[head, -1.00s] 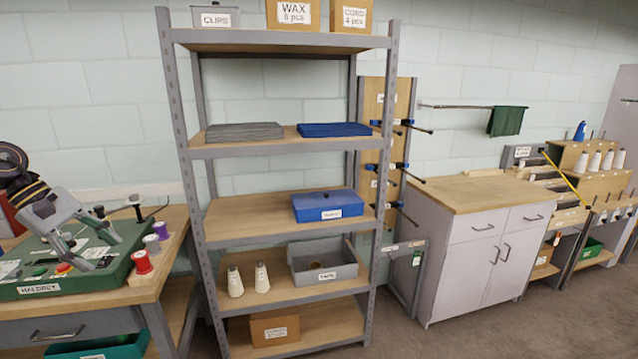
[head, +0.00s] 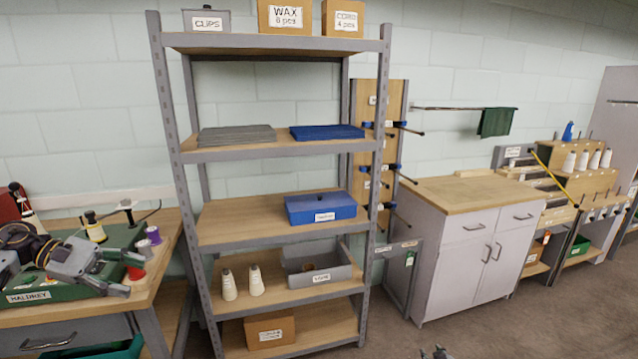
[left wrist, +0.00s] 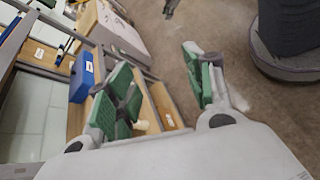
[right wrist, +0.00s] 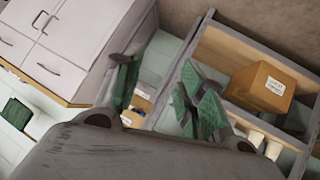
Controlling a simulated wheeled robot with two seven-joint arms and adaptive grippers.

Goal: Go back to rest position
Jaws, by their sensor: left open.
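My left gripper (head: 118,280) is in the lower left of the head view, in front of the green Maldrey machine (head: 32,294). Its fingers stand apart with nothing between them, as the left wrist view (left wrist: 163,90) also shows. Only dark tips of my right gripper (head: 436,353) show at the bottom edge of the head view. In the right wrist view (right wrist: 160,95) its green-padded fingers are apart and empty. The shelf with a cardboard box (right wrist: 262,88) lies beyond them.
A grey shelf rack (head: 170,150) stands in the middle, holding a blue box (head: 320,208), a grey bin (head: 322,276) and two white cones (head: 242,282). A cabinet (head: 475,260) stands to its right. The workbench (head: 165,255) is at left. Floor in front of the cabinet is clear.

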